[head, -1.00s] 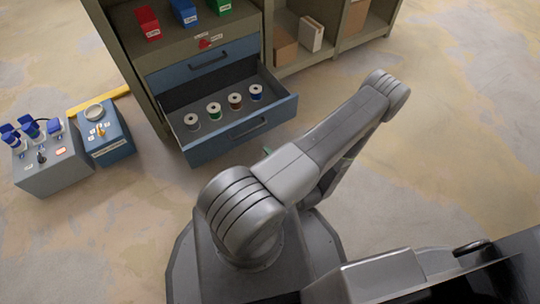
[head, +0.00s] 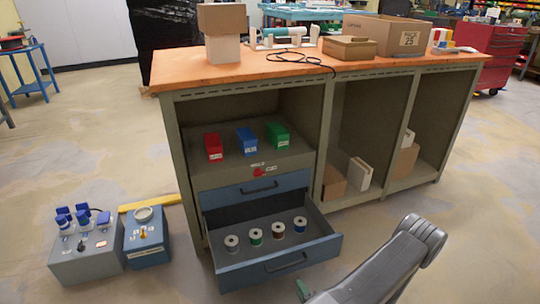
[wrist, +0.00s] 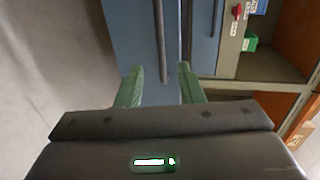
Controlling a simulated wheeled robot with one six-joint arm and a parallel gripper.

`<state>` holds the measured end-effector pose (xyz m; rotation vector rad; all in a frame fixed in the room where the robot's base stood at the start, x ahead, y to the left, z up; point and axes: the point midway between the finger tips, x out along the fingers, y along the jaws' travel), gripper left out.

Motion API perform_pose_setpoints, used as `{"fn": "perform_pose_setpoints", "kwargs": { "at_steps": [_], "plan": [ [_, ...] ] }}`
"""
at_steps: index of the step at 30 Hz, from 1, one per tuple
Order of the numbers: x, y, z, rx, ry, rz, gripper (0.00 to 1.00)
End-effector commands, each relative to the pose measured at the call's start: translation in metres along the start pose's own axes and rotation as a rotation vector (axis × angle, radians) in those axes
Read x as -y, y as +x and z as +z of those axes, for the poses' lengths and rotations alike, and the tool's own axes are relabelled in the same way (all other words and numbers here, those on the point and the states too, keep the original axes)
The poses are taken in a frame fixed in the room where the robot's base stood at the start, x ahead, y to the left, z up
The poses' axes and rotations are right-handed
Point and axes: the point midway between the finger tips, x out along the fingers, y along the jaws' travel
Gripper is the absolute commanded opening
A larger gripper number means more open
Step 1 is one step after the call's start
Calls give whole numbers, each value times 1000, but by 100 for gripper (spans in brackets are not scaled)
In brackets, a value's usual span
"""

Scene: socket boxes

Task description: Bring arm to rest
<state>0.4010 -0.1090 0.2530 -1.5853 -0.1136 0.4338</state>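My arm (head: 385,272) reaches in from the lower right of the head view, in front of the open drawer. My gripper (wrist: 161,68) has two green fingers, spread apart with nothing held between them. They point at the blue drawer front, and its dark bar handle (wrist: 161,40) shows beyond the gap. I cannot tell how far the fingers are from it. In the head view only a bit of green finger shows past the arm, just below the open drawer's handle (head: 283,262). The rest of the gripper is hidden.
The open drawer (head: 322,245) holds several spools and juts from the workbench (head: 330,66). Red (head: 213,147), blue (head: 247,142) and green (head: 278,135) bins sit on the shelf above. A grey socket box (head: 82,263) and blue box (head: 146,250) stand at left. Floor right is clear.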

Motion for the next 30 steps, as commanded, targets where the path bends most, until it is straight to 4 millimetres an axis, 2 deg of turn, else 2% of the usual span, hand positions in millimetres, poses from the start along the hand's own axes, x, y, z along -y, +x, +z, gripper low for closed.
{"fn": "perform_pose_setpoints", "kwargs": {
  "at_steps": [18, 24, 30],
  "plan": [
    [-1, 85, 1, 3, -2, -2, 34],
    [-1, 101, 0, 0, 0, -1, 34],
    [0, 105, 0, 0, 0, -1, 34]
  ]
}}
